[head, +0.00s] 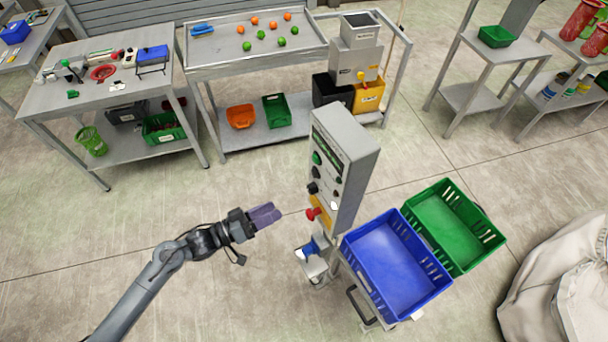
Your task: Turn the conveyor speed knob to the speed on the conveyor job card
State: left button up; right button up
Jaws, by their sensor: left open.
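A grey control box (358,140) stands upright on a post near the middle of the head view. Its narrow panel face has a dark display strip, a green button (317,158), black knobs (312,188) and a red mushroom button (312,214) on yellow. Lettering on the panel is too small to read, so I cannot tell which black knob sets the conveyor speed. I cannot make out a job card. My left gripper (264,215), with purple fingers, is open and empty, left of the box and apart from it. My right gripper is not in view.
A blue crate (400,306) and a green crate (490,240) stand right of the box. A blue item (310,247) sits low on its post. Behind is a table (215,72) with orange and green balls. A pale sack (565,285) is at right. Floor around my left arm is clear.

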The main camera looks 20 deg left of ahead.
aim_at(308, 190)
pick_arm(q)
jog(key=x, duration=0.3)
jog(key=r+p+x, duration=0.1)
jog(key=x, duration=0.2)
jog(key=r+p+x, duration=0.1)
jog(key=x, duration=0.2)
jog(key=shift+w, duration=0.35)
jog(key=shift+p+x, duration=0.3)
jog(key=shift+x, duration=0.5)
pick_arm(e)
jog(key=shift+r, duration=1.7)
pick_arm(q)
jog(key=shift+f, duration=0.15)
jog(key=c, duration=1)
jog(key=shift+c, duration=0.2)
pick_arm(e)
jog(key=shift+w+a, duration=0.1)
